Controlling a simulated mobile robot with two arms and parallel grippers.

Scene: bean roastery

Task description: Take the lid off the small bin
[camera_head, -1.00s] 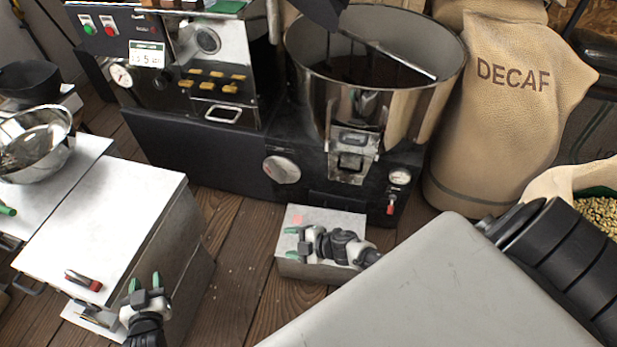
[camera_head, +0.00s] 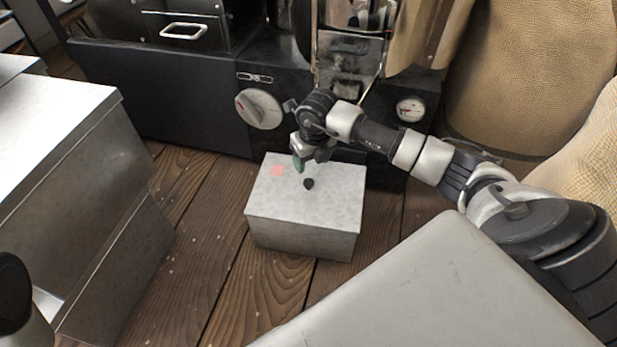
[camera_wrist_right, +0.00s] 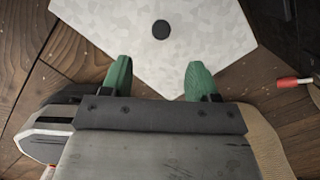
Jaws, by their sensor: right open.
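The small bin (camera_head: 300,238) is a grey metal box on the wooden floor. Its flat, mottled grey lid (camera_head: 335,205) lies on top and has a small black knob (camera_head: 308,184) in the middle. My right gripper (camera_head: 299,164) is above the lid, behind the knob in the head view, with its green fingertips pointing down. In the right wrist view the two green fingers (camera_wrist_right: 160,78) are spread apart with nothing between them, and the knob (camera_wrist_right: 161,29) is beyond them. My left gripper is out of view.
A pink square (camera_head: 278,170) marks the lid. The black machine (camera_head: 190,122) with a dial (camera_head: 259,109) stands close behind the bin. Metal cabinets (camera_head: 60,130) stand at left. A sack (camera_head: 535,80) stands at back right. Floor between cabinets and bin is clear.

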